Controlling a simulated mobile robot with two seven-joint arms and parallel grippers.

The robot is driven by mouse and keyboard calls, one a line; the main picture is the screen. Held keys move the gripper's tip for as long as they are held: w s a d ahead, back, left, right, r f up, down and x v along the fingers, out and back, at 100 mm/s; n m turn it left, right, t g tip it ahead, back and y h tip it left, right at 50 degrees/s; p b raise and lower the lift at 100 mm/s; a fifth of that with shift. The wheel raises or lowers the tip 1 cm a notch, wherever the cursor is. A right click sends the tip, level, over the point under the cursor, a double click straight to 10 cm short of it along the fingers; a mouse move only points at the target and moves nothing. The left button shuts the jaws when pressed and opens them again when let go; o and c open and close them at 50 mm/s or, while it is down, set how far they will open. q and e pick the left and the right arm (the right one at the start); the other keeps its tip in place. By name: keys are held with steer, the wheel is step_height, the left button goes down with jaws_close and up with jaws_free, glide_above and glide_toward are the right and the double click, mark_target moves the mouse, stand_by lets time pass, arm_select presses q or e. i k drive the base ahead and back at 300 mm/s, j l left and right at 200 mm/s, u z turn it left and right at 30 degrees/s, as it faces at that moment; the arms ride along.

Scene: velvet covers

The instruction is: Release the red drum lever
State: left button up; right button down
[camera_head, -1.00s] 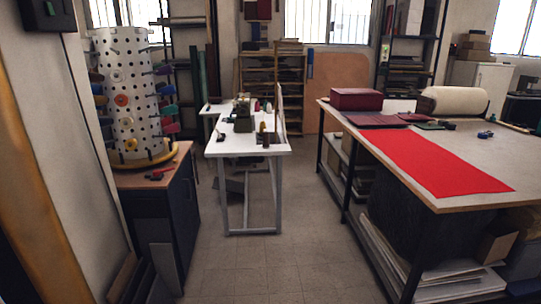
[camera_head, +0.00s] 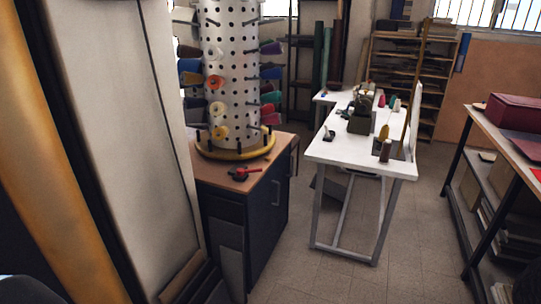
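A white perforated drum (camera_head: 232,75) stands upright on a yellow ring base (camera_head: 236,152) on top of a dark cabinet with a wooden top (camera_head: 205,172). Coloured spools stick out from its sides. A small red lever-like piece with a dark end (camera_head: 245,171) lies at the front of the cabinet top, just in front of the ring. Its fine shape is too small to tell. Neither gripper shows in the head view.
A pale wall or panel (camera_head: 130,120) with an orange-brown edge stands close on the left. A white table (camera_head: 335,148) with a small machine and spools is right of the cabinet. A workbench (camera_head: 500,130) stands at far right. Floor (camera_head: 340,275) between them is clear.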

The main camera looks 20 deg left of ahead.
mark_target(241, 171)
steer(key=i+l+u, duration=0.1)
steer(key=i, duration=1.3)
steer(key=i+u, duration=0.6)
steer(key=u, duration=0.15)
steer(key=i+l+u, duration=0.15)
steer(key=i+u, duration=0.35)
steer(key=u, duration=0.25)
steer(key=i+u, duration=0.2)
steer(key=u, duration=0.15)
steer(key=i+l+u, duration=0.1)
steer(key=u, duration=0.3)
